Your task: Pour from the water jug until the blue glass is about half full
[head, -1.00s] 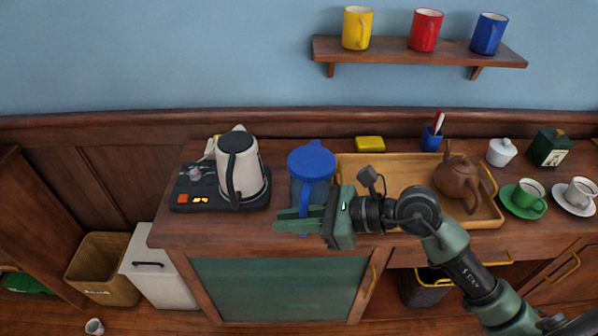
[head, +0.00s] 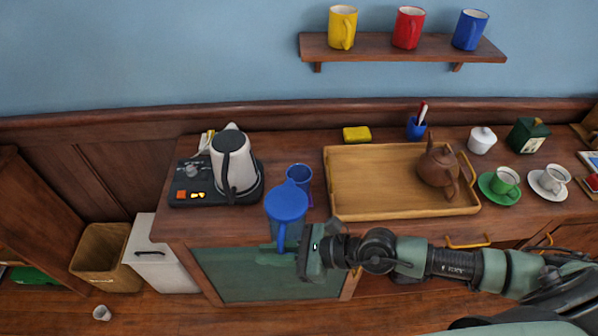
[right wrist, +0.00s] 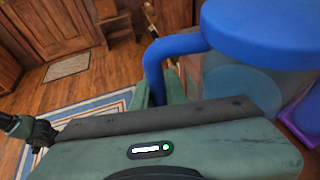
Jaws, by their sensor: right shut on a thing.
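The water jug (head: 285,212) has a blue lid and handle and a clear bluish body. It looks about upright at the front edge of the counter. My right gripper (head: 283,252) is shut on its handle. In the right wrist view the jug's lid (right wrist: 265,30) and curved handle are close, with the handle at my right gripper (right wrist: 155,95). The blue glass (head: 299,176) stands on the counter just behind the jug, partly hidden by it; its fill level cannot be told. A bit of purple shows at its base.
A kettle (head: 236,165) stands on a dark base left of the glass. A wooden tray (head: 370,206) with a brown teapot (head: 438,167) lies to the right. A yellow sponge (head: 356,134) is behind the tray. Mugs stand on the wall shelf (head: 400,48).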

